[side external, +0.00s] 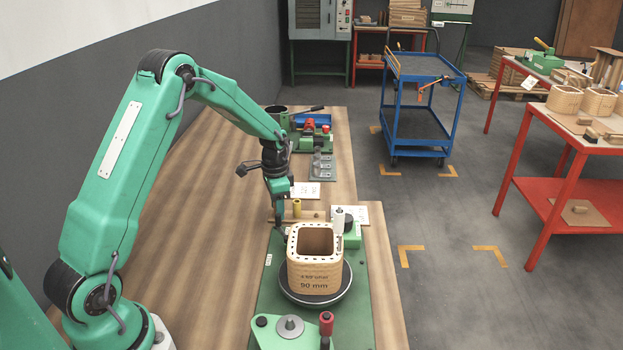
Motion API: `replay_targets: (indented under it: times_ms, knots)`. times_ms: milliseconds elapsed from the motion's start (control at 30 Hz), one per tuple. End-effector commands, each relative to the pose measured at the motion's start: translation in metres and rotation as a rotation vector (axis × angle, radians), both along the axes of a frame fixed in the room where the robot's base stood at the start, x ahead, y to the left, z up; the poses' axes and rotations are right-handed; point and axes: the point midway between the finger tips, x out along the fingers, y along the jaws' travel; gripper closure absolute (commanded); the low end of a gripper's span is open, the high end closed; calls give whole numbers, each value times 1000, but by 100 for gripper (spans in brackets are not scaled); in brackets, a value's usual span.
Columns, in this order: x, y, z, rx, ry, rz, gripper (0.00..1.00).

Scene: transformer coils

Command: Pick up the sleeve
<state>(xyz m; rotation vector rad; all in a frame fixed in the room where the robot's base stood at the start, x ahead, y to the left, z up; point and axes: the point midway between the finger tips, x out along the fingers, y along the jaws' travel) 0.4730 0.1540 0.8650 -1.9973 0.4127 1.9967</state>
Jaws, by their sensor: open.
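A tan, hollow, rounded-square body marked "90 mm" (314,275) stands upright on a round dark turntable (316,300), with a row of dark holes around its pale top rim. A small yellow cylinder (297,208) stands behind it, close to the right of my gripper. I cannot tell for certain which of these is the sleeve. My gripper (281,226) points down just behind and left of the tan body's top rim. It is open, and I see nothing held in it. Its fingertips are small and partly hidden, so any contact is unclear.
A green base plate (269,300) carries the turntable, with a red-handled lever (326,324) in front. A white cylinder (338,219) and a green block (352,236) stand behind right. Grey brackets (322,165) and a vise (312,138) are farther back. The wooden bench (200,240) is clear at left.

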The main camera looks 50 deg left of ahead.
Motion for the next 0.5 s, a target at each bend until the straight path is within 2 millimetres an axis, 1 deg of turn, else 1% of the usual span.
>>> replay_targets:
  times_ms: [267, 367, 400, 467, 500]
  knots:
    - [0, 0, 0, 0, 0, 0, 59]
    - [0, 0, 0, 0, 0, 0, 76]
    - [0, 0, 0, 0, 0, 0, 84]
    - [0, 0, 0, 0, 0, 0, 96]
    - [0, 0, 0, 0, 0, 0, 100]
